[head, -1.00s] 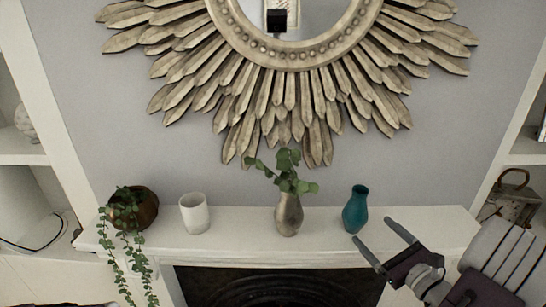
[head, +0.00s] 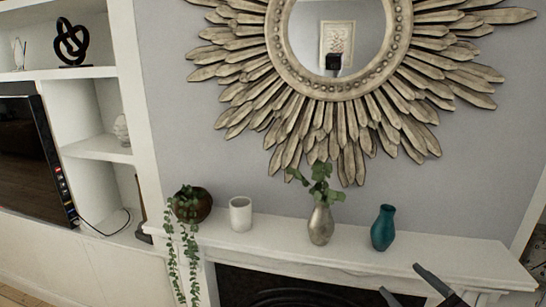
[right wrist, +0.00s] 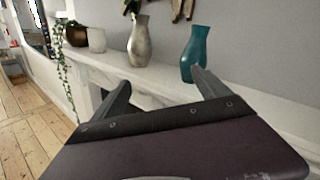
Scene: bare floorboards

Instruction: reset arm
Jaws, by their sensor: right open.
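My right gripper (head: 408,284) is at the lower right of the head view, in front of the mantel's edge. Only its two dark fingers show there, spread apart with nothing between them. In the right wrist view the open fingers (right wrist: 162,88) point toward the white mantelpiece (right wrist: 160,82). The teal vase (head: 383,228) stands upright on the mantel behind the gripper, apart from it. It also shows in the right wrist view (right wrist: 194,55). My left gripper is in neither view.
On the mantel (head: 275,238) stand a silver vase with leaves (head: 320,225), a white cup (head: 240,214) and a brown pot with a trailing plant (head: 205,205). A sunburst mirror (head: 290,70) hangs above. Shelves (head: 97,146) and a television (head: 28,150) are at left. Open floorboards (right wrist: 30,130) show lower left.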

